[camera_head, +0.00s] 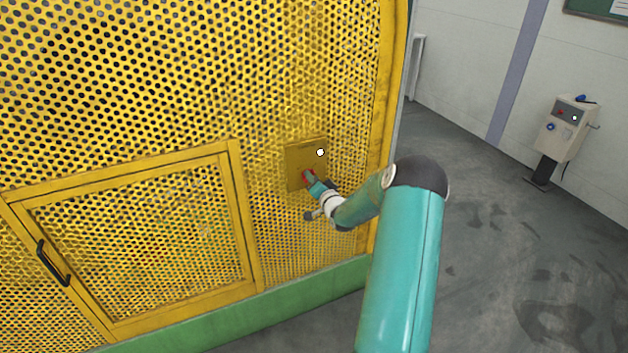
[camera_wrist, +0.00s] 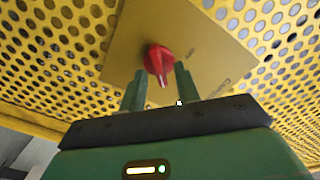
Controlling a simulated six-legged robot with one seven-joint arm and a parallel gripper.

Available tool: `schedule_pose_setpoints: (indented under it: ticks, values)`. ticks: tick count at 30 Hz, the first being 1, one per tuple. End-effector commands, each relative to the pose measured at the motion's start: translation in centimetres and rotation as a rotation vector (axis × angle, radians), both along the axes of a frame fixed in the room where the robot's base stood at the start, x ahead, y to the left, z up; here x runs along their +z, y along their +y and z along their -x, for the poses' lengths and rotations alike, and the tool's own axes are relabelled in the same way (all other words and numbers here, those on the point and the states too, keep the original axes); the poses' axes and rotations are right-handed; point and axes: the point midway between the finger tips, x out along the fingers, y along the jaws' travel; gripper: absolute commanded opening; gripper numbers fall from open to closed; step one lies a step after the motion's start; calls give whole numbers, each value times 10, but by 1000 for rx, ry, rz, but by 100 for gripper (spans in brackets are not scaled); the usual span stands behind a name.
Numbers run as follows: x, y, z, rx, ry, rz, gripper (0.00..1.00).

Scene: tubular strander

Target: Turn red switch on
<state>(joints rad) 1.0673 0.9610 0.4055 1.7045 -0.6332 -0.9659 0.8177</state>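The red switch (camera_wrist: 158,62) is a rotary knob on a yellow plate (camera_wrist: 205,48) fixed to the perforated yellow panel. In the head view the red switch (camera_head: 307,176) shows only in part, at the end of my arm. My gripper (camera_wrist: 160,86) faces the plate, with one green finger on each side of the knob's lower part. The fingers look apart, with the knob's pointed end between them. Whether they touch the knob is hard to tell. In the head view my gripper (camera_head: 313,183) is at the plate (camera_head: 300,152), and its fingertips are small there.
The perforated yellow panel (camera_head: 150,90) fills the left, with a framed door and black handle (camera_head: 52,262). A green base rail (camera_head: 240,316) runs below. A control box (camera_head: 566,127) on a post stands at the right. Grey floor (camera_head: 480,230) between them is open.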

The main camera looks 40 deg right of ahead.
Motion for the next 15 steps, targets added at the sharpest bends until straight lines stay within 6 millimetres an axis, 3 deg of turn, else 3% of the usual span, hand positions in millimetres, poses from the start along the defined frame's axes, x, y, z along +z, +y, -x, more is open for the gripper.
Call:
schedule_pose_setpoints:
  ticks: [8, 15]
  values:
    - [0, 1, 4, -1, 0, 1, 32]
    - [0, 10, 39, -2, 3, 1, 32]
